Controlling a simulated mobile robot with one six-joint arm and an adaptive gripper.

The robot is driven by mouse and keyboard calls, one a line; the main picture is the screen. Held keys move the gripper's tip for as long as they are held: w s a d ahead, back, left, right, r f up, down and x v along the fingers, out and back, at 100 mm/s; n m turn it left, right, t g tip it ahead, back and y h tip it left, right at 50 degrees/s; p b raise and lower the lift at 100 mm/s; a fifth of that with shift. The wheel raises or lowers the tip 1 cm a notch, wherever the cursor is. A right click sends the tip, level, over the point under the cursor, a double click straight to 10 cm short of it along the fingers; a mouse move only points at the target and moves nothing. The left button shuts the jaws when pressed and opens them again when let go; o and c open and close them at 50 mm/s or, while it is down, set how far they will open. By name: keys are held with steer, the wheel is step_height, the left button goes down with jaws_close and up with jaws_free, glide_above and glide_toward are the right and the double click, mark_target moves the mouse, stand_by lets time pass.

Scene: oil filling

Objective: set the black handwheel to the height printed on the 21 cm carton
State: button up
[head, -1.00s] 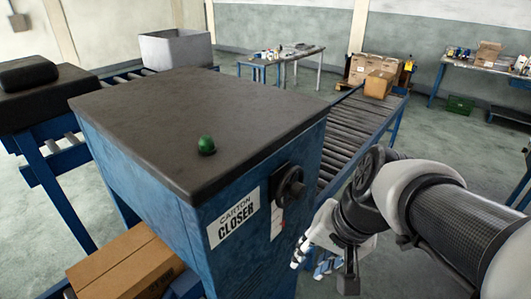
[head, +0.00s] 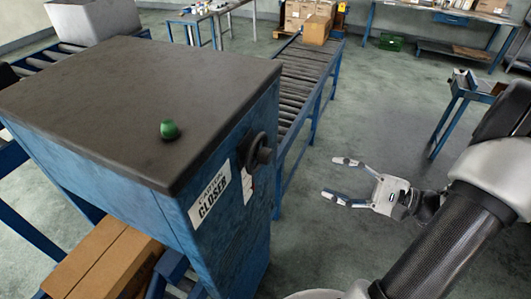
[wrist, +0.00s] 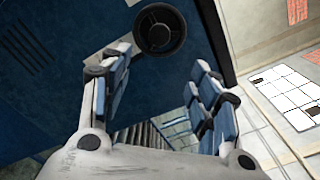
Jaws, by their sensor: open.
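The black handwheel (head: 258,152) is on the blue side of the carton closer (head: 225,215), right of its white label. In the wrist view the handwheel (wrist: 160,29) lies beyond my fingers, at the top centre. My gripper (head: 342,180) is open and empty, right of the handwheel and apart from it. In the wrist view its two fingers (wrist: 160,75) stand wide apart with nothing between them. A brown carton (head: 105,258) lies low at the left of the machine; I can read no height on it.
A green knob (head: 169,130) stands on the machine's dark top. A roller conveyor (head: 305,75) runs away behind the machine, with cartons (head: 316,28) at its far end. A small blue table (head: 462,95) stands at the right. The floor around my gripper is clear.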

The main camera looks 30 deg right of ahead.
mark_target(271, 157)
steer(key=x, duration=1.7)
steer(key=shift+a+b, duration=0.15)
steer(key=shift+b, duration=0.15)
steer(key=c, duration=1.1)
steer(key=shift+o, duration=0.2)
